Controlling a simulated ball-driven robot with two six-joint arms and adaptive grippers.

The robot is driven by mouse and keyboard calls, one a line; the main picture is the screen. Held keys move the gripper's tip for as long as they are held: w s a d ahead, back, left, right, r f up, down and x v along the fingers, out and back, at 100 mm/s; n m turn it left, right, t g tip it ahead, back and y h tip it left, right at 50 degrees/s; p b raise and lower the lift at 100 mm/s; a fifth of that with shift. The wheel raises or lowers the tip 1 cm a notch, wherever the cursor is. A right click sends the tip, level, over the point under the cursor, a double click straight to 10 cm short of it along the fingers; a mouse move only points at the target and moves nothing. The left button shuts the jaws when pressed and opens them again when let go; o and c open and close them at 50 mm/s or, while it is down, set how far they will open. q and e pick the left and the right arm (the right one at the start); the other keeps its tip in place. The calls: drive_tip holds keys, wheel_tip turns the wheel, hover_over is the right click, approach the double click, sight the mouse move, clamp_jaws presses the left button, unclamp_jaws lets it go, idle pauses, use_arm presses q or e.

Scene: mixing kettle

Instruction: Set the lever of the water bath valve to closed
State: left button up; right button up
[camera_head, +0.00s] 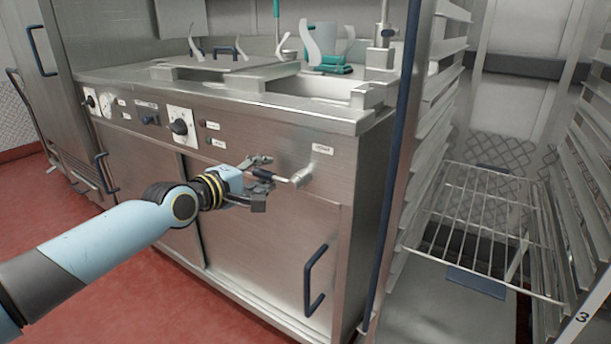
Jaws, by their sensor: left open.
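The water bath valve (301,177) sits on the steel cabinet front, under a small white label at the upper right. Its lever (270,175) has a dark grip and points left from the valve body, roughly level. My left gripper (266,183) is open at the lever, with one finger above it and one below. The lever's end lies between the fingers; I cannot tell whether they touch it. My right gripper is not in view.
A blue door handle (315,280) stands out below the valve. Knobs (179,127) and gauges line the panel to the left. A steel rack (480,215) with a wire shelf stands close on the right. Red floor (120,285) is clear at lower left.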

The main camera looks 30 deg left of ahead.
use_arm(q)
drive_tip(key=p+v, duration=0.1)
drive_tip(key=v, duration=0.1)
drive_tip(key=p+v, duration=0.2)
drive_tip(key=v, duration=0.1)
drive_tip(key=shift+s+r+p, duration=0.25)
drive_tip(key=shift+r+p, duration=0.05)
drive_tip(key=shift+s, duration=0.5)
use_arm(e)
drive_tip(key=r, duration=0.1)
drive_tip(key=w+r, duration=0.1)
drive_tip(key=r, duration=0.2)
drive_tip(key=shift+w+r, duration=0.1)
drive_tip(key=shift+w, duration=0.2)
